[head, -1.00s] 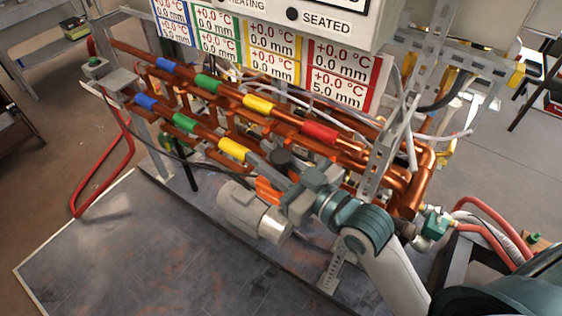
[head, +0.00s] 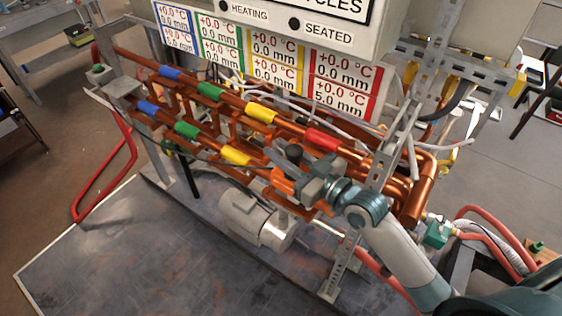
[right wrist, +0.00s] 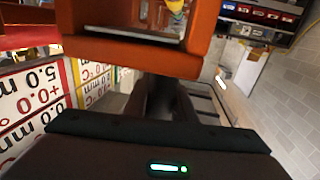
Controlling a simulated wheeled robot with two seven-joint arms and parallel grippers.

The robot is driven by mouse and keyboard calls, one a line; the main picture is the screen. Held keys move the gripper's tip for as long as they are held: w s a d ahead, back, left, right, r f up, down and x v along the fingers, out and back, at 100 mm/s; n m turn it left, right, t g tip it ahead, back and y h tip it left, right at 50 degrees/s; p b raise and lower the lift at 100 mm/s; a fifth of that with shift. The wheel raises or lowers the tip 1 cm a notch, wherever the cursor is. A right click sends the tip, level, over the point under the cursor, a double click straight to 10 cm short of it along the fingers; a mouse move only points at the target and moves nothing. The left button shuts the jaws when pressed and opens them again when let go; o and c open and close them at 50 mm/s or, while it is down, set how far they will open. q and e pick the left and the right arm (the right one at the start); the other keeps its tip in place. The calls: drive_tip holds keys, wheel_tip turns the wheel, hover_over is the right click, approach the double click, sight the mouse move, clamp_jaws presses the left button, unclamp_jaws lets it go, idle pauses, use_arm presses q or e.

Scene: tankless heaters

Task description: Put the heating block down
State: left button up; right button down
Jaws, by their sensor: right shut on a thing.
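My right gripper (head: 298,182) is in front of the lower copper pipe, at its right part, near the red-banded end. It is shut on the orange heating block (head: 282,181), which is mostly hidden by the gripper and a dark round knob. In the right wrist view the orange block (right wrist: 212,30) fills the top, an open-fronted housing with a pale metal edge. The dark fingers (right wrist: 163,97) reach up to its underside. I cannot tell whether the block touches the pipe. My left gripper is not in view.
Copper pipes with blue, green, yellow (head: 236,156) and red bands (head: 322,139) run across the rack. A grey motor (head: 255,217) sits below the gripper. A slotted metal post (head: 388,155) stands close on the right. The readout panel (head: 275,60) is above. The front floor plate is clear.

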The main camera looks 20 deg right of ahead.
wheel_tip(320, 180, down, 3)
drive_tip(key=shift+f+p, duration=0.2)
drive_tip(key=shift+p, duration=0.2)
drive_tip(key=shift+f, duration=0.25)
drive_tip(key=shift+f, duration=0.15)
drive_tip(key=c, duration=1.5)
unclamp_jaws()
